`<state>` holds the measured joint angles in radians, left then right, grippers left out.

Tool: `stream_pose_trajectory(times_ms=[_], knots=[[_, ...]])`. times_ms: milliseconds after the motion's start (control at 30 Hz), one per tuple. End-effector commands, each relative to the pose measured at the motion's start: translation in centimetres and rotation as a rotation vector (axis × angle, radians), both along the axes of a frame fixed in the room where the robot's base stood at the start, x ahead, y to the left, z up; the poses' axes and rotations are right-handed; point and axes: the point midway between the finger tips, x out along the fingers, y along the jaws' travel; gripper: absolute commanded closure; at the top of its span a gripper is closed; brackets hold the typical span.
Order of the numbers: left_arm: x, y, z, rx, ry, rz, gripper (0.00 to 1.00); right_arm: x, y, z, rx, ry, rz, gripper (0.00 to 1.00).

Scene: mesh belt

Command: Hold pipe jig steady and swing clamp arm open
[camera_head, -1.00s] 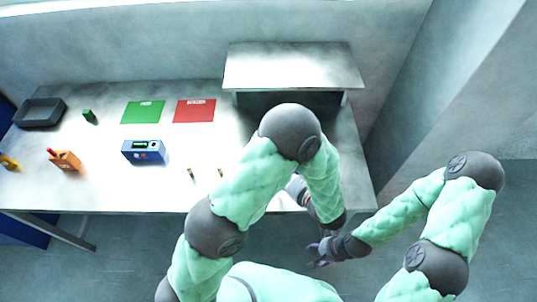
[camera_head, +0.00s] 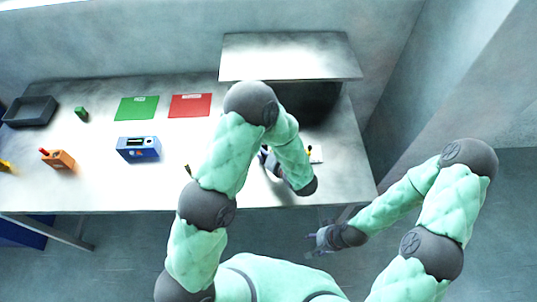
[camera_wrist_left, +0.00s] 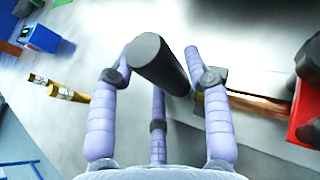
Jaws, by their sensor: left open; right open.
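In the left wrist view, a thick black cylinder (camera_wrist_left: 160,64), perhaps the clamp arm's handle, stands between the fingers of my left gripper (camera_wrist_left: 158,56). The fingers are open on either side of it; I cannot tell whether they touch it. A copper pipe (camera_wrist_left: 262,106) runs from a dark grey block to a red block (camera_wrist_left: 308,115) at the right edge, seemingly parts of the pipe jig. My right gripper (camera_head: 318,240) is open and empty, low in front of the table.
A blue meter box (camera_head: 138,148), an orange block (camera_head: 58,160), a green mat (camera_head: 137,108), a red mat (camera_head: 190,105) and a black tray (camera_head: 30,111) lie on the left of the table. Brass pieces (camera_wrist_left: 62,91) lie left of my left gripper. A raised shelf (camera_head: 288,55) stands behind.

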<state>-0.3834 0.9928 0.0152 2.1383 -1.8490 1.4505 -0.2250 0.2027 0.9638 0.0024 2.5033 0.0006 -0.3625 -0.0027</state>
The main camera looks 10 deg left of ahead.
Motion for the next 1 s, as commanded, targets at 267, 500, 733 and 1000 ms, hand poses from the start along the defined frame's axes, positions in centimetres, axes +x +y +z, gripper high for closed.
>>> stream_pose_trajectory(times_ms=[267,500,733,1000], knots=[[0.32,0.43,-0.23,0.000,0.000,0.001,0.51,0.01,0.00,-0.05,0.000,0.000,0.000,0.44],[0.31,0.40,-0.22,0.000,0.000,0.000,0.85,0.01,0.00,-0.05,0.000,0.000,0.000,0.44],[0.31,0.39,-0.22,0.000,0.000,0.000,0.35,0.01,0.00,-0.05,0.000,0.000,0.000,0.44],[0.28,0.36,-0.29,-0.001,0.002,0.000,0.35,0.01,0.00,-0.06,0.000,0.000,0.000,0.44]])
